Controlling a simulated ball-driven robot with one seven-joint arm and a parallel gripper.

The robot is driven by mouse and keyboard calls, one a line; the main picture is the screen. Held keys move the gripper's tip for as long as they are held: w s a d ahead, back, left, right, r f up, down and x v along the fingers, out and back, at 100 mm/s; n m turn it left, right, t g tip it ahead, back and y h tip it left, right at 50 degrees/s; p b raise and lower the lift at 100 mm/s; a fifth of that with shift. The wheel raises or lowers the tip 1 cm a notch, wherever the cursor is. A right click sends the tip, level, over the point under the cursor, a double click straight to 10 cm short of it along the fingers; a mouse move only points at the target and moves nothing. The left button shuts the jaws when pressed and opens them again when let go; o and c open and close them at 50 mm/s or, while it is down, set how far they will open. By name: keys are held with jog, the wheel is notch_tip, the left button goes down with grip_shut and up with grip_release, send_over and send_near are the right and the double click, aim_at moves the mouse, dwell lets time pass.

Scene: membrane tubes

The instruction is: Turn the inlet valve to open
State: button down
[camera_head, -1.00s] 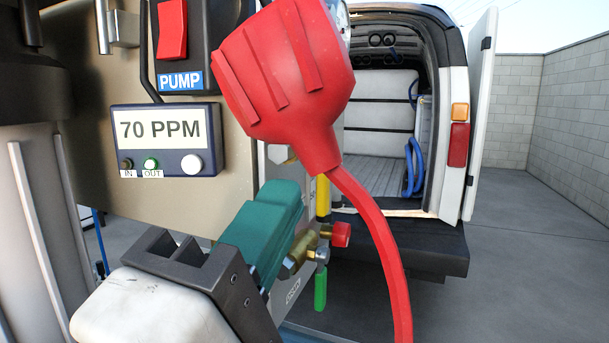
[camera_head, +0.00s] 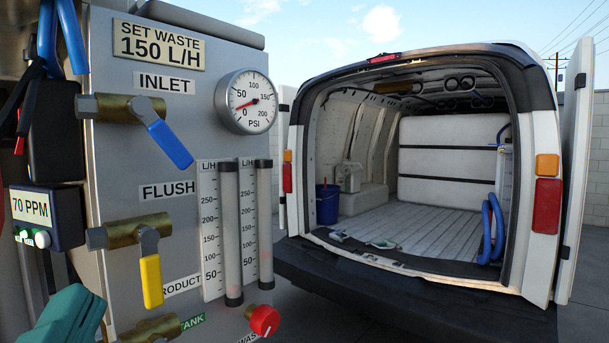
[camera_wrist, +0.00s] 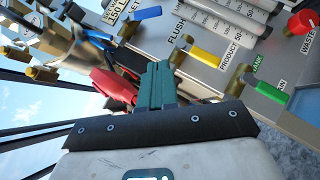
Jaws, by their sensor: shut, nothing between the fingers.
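The inlet valve has a blue lever (camera_head: 168,143) on a brass body (camera_head: 112,107), under the INLET label on the grey panel. The lever slants down and to the right, away from the line of the body. In the wrist view the blue lever (camera_wrist: 146,13) shows near the top edge. My gripper (camera_head: 75,310) has teal fingers at the lower left of the head view, below the lever and apart from it. In the wrist view the fingers (camera_wrist: 157,68) are together and empty, pointing toward the panel.
Below is the flush valve with its yellow lever (camera_head: 151,280) hanging down. A pressure gauge (camera_head: 246,101) reads near zero beside two flow tubes (camera_head: 231,235). A red knob (camera_head: 264,320) sits lower. A red plug (camera_wrist: 112,88) is close to my fingers. An open van (camera_head: 420,180) stands right.

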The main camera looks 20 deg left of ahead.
jog(key=p, duration=0.3)
send_near(163, 134)
jog(key=w+a+f, duration=0.2)
jog(key=w+a, duration=0.1)
jog(key=a, duration=0.1)
jog(key=shift+f, duration=0.4)
jog(key=w+r, duration=0.1)
jog(key=w+r+p, duration=0.1)
jog(key=w, duration=0.1)
jog(key=shift+w+d+r, duration=0.2)
jog(key=shift+d+r, duration=0.05)
jog(key=shift+d, duration=0.1)
